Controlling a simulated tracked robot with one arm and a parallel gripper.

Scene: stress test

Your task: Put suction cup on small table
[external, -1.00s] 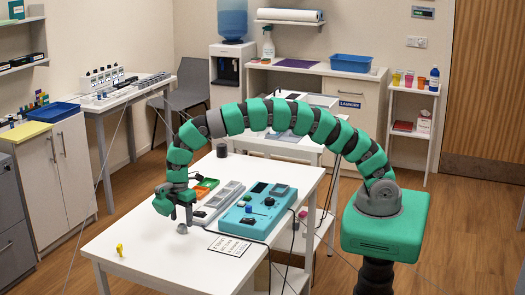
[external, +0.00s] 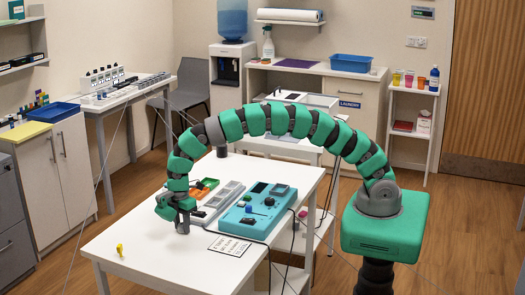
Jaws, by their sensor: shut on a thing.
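My gripper (external: 182,218) is at the end of my green arm, over the left part of the white table (external: 140,254) in the foreground. It points down and is shut on a small grey thing (external: 183,229), which looks like the suction cup. The fingers and the arm hide most of it. It is at or very close to the tabletop; I cannot tell if it touches. The front left of this table is bare except for a small yellow item (external: 120,250).
A dark cylinder (external: 221,152) stands at the table's back. Thin cables hang around the table.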

